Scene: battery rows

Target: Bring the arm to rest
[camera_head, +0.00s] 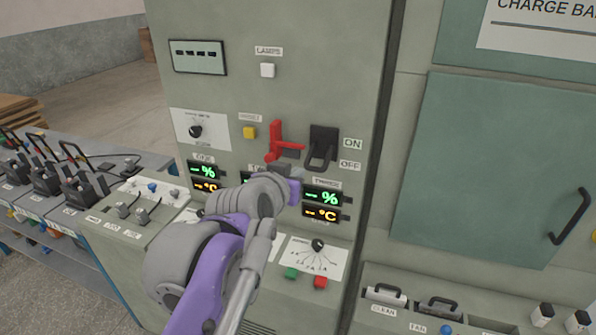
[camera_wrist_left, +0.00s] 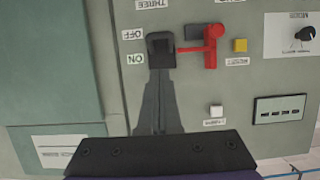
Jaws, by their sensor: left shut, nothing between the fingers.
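My left arm, purple and grey, rises from the bottom of the head view. My left gripper (camera_head: 295,188) is at its far end, in front of the grey panel (camera_head: 330,60), below the switch; its fingers are mostly hidden by the wrist. It is shut and empty. A dark plate of my wrist (camera_wrist_left: 160,150) fills the bottom of the left wrist view, which shows the panel upside down. My right gripper is in neither view.
The black ON/OFF switch (camera_head: 322,147) and red lever (camera_head: 281,145) stick out just above the gripper. They also show in the wrist view, as switch (camera_wrist_left: 160,50) and lever (camera_wrist_left: 210,48). Lit displays (camera_head: 322,205) lie beside the gripper. A door handle (camera_head: 572,217) projects at right.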

